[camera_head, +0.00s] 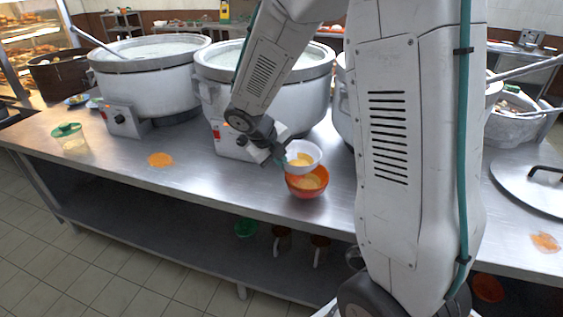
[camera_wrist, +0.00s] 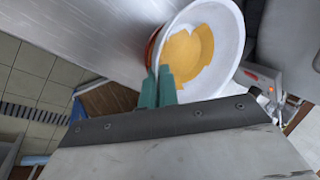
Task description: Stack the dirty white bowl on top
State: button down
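The dirty white bowl (camera_head: 314,148) has a yellow-orange stain inside. It is tilted and sits just above and behind an orange bowl (camera_head: 307,190), overlapping its rim; I cannot tell whether they touch. The orange bowl stands on the steel counter with yellowish residue inside. My gripper (camera_head: 284,160) is at the left side of the white bowl. In the wrist view, its two teal fingers (camera_wrist: 158,88) are close together with the rim of the white bowl (camera_wrist: 232,35) between them. A sliver of the orange bowl (camera_wrist: 152,47) shows behind the white rim.
Large white stockpots (camera_head: 150,75) line the back of the steel counter (camera_head: 200,180). An orange spill (camera_head: 160,159) lies on the counter. A pot lid (camera_head: 535,182) lies at the right. A lower shelf holds several items.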

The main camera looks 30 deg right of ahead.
jog(key=shift+f, duration=0.15)
jog(key=shift+f, duration=0.4)
jog(key=c, duration=1.7)
grip_release()
